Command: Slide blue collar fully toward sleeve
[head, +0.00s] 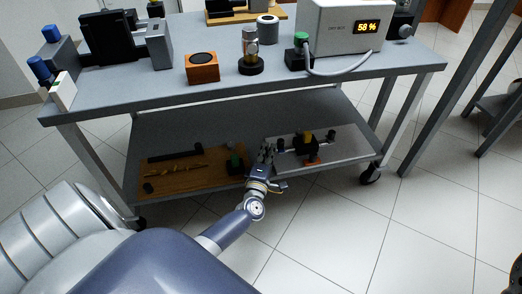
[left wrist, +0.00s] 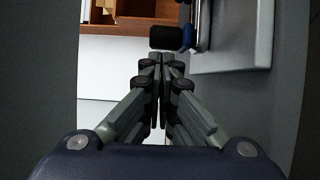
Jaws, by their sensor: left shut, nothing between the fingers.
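My left gripper (head: 266,153) reaches to the lower shelf of the cart, at the left end of a pale plate (head: 345,153). In the left wrist view its fingers (left wrist: 160,60) are closed together with nothing between them. Just beyond the tips is a dark cylindrical end piece (left wrist: 166,38), with a blue ring (left wrist: 187,37), likely the collar, at its right side. A shiny metal rod or tube (left wrist: 204,22) runs beside the ring along the plate's edge. I cannot tell which part is the sleeve, or whether fingertips and cylinder touch.
A wooden board (head: 165,177) with dark and brass parts lies left of the gripper. Dark mounts (head: 306,146) with an orange piece stand on the plate. The upper tabletop (head: 215,92) overhangs the shelf and bears several devices, including a display box (head: 340,28).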

